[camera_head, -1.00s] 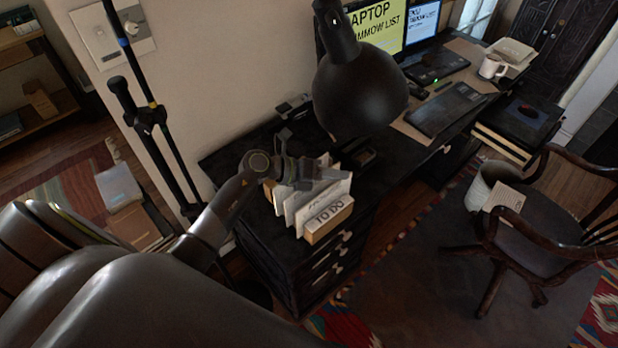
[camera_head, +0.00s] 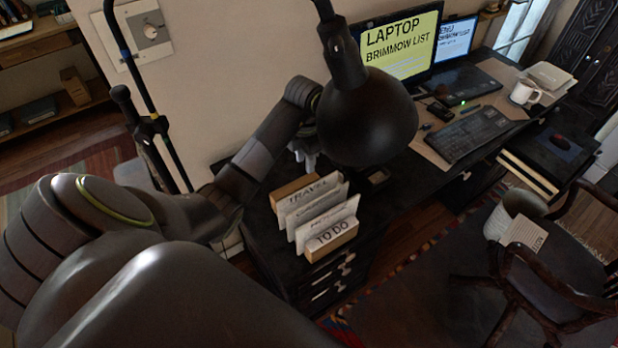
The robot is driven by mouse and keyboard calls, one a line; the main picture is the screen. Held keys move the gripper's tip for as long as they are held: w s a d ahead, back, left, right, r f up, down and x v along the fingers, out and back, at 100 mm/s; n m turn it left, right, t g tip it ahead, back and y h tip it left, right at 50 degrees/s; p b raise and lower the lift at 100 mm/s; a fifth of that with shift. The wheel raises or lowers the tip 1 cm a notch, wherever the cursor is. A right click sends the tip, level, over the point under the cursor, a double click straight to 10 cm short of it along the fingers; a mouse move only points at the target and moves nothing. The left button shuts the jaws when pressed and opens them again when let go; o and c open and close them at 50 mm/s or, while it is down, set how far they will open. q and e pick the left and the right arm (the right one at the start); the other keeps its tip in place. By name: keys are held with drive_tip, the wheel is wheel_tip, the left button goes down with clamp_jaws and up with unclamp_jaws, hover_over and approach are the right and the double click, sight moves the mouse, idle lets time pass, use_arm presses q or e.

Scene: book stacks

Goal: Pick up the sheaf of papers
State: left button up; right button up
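White sheets of paper (camera_head: 317,203) stand upright in a wooden organizer (camera_head: 332,243) on the near end of the dark desk. Its labels read TRAVEL and TO DO. Another stack of pale papers (camera_head: 550,75) lies at the desk's far right end. I cannot tell which of these is the sheaf. My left gripper (camera_head: 307,157) is above and behind the organizer, pointing down, apart from the papers. The black lamp head partly hides it, and its finger opening does not show clearly. My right gripper is not in view.
The black lamp head (camera_head: 366,118) hangs close beside my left gripper. A monitor (camera_head: 400,45), keyboard (camera_head: 468,135) and white mug (camera_head: 525,92) stand farther along the desk. A wooden chair (camera_head: 548,270) and a bin (camera_head: 512,214) stand at the right.

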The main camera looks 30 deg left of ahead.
use_arm(q)
drive_tip(key=b, duration=0.9)
hover_over(307, 195)
wheel_tip(307, 195, down, 10)
drive_tip(key=shift+a+f, duration=0.1)
drive_tip(key=shift+f+b, duration=0.9)
drive_tip(key=shift+b, duration=0.15)
wheel_tip(307, 195, down, 3)
drive_tip(key=b, duration=0.2)
drive_tip(key=shift+w+f+b, duration=0.15)
drive_tip(key=shift+f+b, duration=0.05)
drive_tip(key=shift+b, duration=0.15)
drive_tip(key=shift+f, duration=0.35)
drive_tip(key=shift+f, duration=0.15)
drive_tip(key=shift+f+b, duration=0.1)
drive_tip(key=shift+b, duration=0.2)
drive_tip(key=shift+c, duration=0.3)
clamp_jaws()
